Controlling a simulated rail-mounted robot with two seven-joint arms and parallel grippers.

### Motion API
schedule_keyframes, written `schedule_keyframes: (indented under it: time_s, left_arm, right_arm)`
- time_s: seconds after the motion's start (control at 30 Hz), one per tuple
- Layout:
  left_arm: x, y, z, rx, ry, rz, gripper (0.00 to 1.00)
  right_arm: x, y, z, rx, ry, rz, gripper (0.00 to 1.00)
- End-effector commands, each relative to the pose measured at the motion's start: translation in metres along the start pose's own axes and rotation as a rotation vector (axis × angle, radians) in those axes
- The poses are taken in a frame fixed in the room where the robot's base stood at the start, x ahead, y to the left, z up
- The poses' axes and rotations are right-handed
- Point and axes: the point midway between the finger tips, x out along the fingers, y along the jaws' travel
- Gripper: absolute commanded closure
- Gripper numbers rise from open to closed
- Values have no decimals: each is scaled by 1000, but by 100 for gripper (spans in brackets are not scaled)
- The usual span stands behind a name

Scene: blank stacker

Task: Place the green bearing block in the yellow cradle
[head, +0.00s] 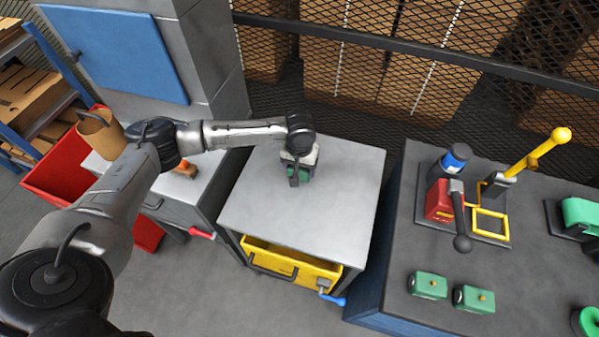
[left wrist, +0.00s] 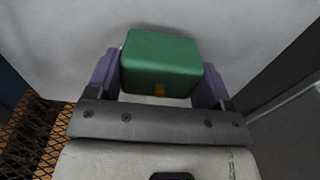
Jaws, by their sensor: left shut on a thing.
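My left gripper (head: 298,178) is shut on a green bearing block (left wrist: 162,62), over the grey top of the middle cabinet. In the left wrist view the block sits between the two purple fingers (left wrist: 160,82), with a small yellow patch on its near side. In the head view the block is mostly hidden by the gripper; I cannot tell whether it touches the surface. A yellow square frame (head: 474,223), which looks like the cradle, lies on the dark bench at right, with no block in it. My right gripper is not in view.
The dark bench (head: 390,290) carries two more green blocks, left (head: 428,284) and right (head: 474,299). A red block (head: 438,200), a dark lever (head: 460,225), a blue-labelled bottle (head: 456,158) and a yellow lever (head: 535,150) crowd the frame. A gap separates cabinet and bench.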

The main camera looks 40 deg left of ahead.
Motion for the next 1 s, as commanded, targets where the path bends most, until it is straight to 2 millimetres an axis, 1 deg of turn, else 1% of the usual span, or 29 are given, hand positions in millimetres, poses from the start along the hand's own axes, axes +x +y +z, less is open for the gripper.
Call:
schedule_keyframes:
  time_s: [0.1,0.23,0.67,0.7,0.93,1.0]
  left_arm:
    - [16,0,0,0,0,-1,71]
    - [29,1,0,0,1,1,71]
    - [32,0,0,0,0,1,71]
    - [34,0,1,0,-1,-1,23]
    - [34,0,0,0,-1,-1,1]
    - [34,0,0,0,0,-1,0]
  right_arm:
    - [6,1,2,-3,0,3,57]
    - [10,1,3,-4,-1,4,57]
    - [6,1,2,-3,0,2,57]
    - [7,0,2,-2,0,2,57]
    - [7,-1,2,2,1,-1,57]
    - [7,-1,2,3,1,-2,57]
